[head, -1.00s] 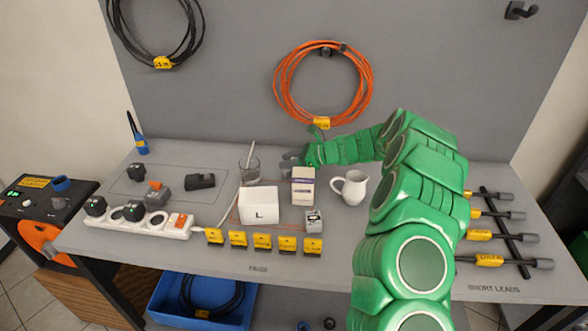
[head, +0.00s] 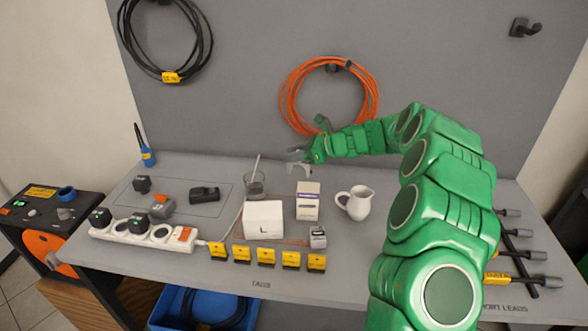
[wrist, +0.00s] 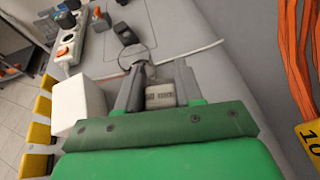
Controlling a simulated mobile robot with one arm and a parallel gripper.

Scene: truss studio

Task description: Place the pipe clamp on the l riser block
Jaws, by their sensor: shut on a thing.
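The riser block (head: 263,226) is white, marked with an L, and stands on the bench left of centre. It also shows at the left of the wrist view (wrist: 78,106). My gripper (head: 296,161) is behind and to the right of the block, above the bench. In the wrist view, the grey fingers of my gripper (wrist: 160,82) are shut on a small pale grey, slotted thing (wrist: 160,95), which I take for the pipe clamp. The fingers hide part of it, so its full shape is unclear.
Yellow tags (head: 265,257) line the front. A power strip (head: 145,232) and dark connectors (head: 204,195) are left. Orange cable (head: 287,100) hangs behind.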

